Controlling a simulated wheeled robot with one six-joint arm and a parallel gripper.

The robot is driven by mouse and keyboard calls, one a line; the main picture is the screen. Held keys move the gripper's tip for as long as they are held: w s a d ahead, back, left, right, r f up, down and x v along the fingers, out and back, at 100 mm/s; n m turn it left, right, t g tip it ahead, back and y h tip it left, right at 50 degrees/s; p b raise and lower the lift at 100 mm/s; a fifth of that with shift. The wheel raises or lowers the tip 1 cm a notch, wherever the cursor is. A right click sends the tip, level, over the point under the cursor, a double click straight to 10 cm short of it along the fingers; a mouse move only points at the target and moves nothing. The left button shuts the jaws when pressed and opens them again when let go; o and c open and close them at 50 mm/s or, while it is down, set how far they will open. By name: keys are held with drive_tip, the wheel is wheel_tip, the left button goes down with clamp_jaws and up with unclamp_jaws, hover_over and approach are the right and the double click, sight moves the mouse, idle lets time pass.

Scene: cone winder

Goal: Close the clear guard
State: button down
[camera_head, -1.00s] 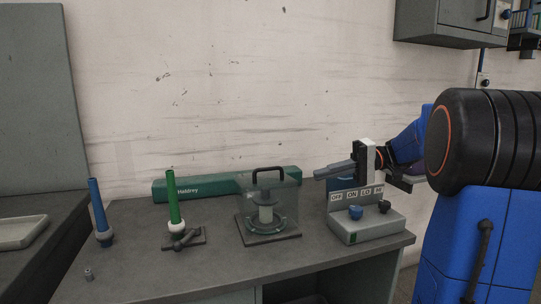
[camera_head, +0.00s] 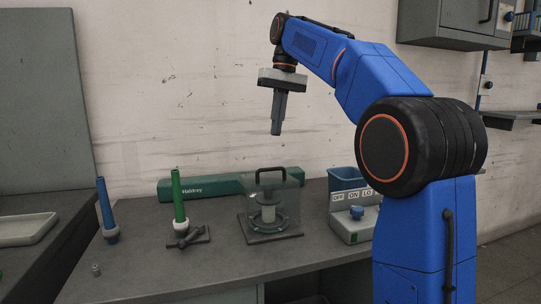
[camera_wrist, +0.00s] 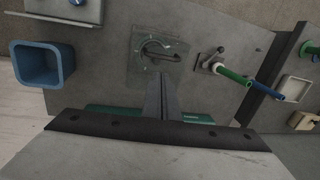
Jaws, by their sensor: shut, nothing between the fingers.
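The clear guard (camera_head: 290,186) is a see-through cover with a black handle on top. It stands on a dark square base (camera_head: 272,238) on the grey table, over a small pale spindle (camera_head: 268,213). In the head view the guard looks down over the spindle, but its exact seating is hard to tell. My gripper (camera_head: 276,132) hangs pointing down, high above the guard, apart from it, with its fingers together and empty. In the wrist view my gripper (camera_wrist: 162,82) shows shut, and the guard's black handle (camera_wrist: 160,55) lies just beyond the fingertips.
A green Haldrey bar (camera_head: 215,188) lies behind the guard. A green cone on a stand (camera_head: 179,200) and a blue cone (camera_head: 105,208) stand to the left. A control box (camera_head: 349,227) and blue bin (camera_head: 343,178) stand to the right. Table between is clear.

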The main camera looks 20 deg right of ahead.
wheel_tip(320, 180, up, 5)
drive_tip(key=a+t+h, duration=0.2)
drive_tip(key=shift+m, duration=0.4)
drive_tip(key=f, duration=1.2)
drive_tip(key=shift+s+a, duration=0.15)
drive_tip(key=shift+a, duration=0.05)
drive_tip(key=shift+s+f, duration=0.45)
drive_tip(key=shift+f, duration=0.15)
